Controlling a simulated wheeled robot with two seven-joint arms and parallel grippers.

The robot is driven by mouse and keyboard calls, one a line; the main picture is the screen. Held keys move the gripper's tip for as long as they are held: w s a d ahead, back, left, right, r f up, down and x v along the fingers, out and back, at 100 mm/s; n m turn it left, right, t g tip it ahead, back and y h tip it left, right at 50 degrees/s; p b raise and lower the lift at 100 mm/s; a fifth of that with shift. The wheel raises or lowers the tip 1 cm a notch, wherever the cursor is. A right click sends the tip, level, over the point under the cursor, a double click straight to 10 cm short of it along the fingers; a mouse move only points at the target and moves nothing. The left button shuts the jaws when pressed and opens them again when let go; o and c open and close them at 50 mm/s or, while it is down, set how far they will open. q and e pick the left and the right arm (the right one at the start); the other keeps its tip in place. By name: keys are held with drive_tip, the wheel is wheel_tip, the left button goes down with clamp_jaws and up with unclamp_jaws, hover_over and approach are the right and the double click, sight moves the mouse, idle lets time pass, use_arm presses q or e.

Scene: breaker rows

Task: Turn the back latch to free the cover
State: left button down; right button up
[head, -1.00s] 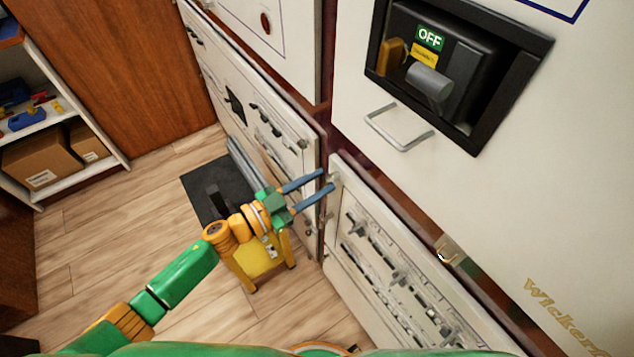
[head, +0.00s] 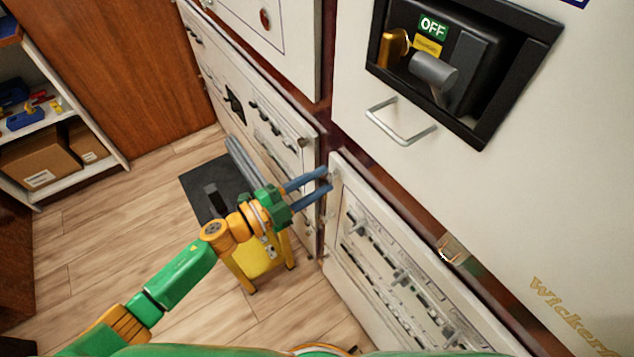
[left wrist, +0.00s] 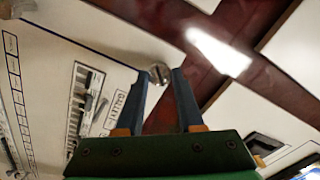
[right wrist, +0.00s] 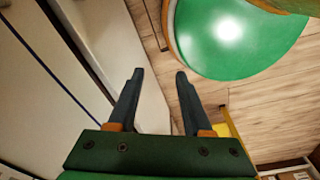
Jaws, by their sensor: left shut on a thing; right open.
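The cover (head: 350,215) is the pale lower panel with rows of breakers, standing below the OFF switch cabinet. The back latch (left wrist: 160,73) is a small round metal knob at the cover's far top corner. My left gripper (head: 326,180) reaches it from the left and is shut on it. In the left wrist view, the left gripper's fingertips (left wrist: 160,75) lie on both sides of the knob. A second, brass-coloured latch (head: 452,249) sits farther along the cover's top edge. My right gripper (right wrist: 158,74) is open and empty in the right wrist view.
A grey handle (head: 400,125) juts out above the cover. A yellow stool (head: 255,262) and a dark mat (head: 200,180) are on the floor beneath my left arm. A shelf with boxes (head: 40,160) stands at far left.

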use_arm(q)
drive_tip(key=m+b, duration=0.1)
drive_tip(key=m, duration=0.3)
drive_tip(key=shift+f, duration=0.15)
drive_tip(key=m+b, duration=0.1)
drive_tip(key=m, duration=0.3)
drive_tip(key=shift+m, duration=0.6)
drive_tip(key=c, duration=0.5)
unclamp_jaws()
drive_tip(key=shift+c, duration=0.2)
drive_tip(key=shift+a, duration=0.1)
drive_tip(key=b+v, duration=0.1)
drive_tip(key=v, duration=0.6)
drive_tip(key=shift+b, duration=0.3)
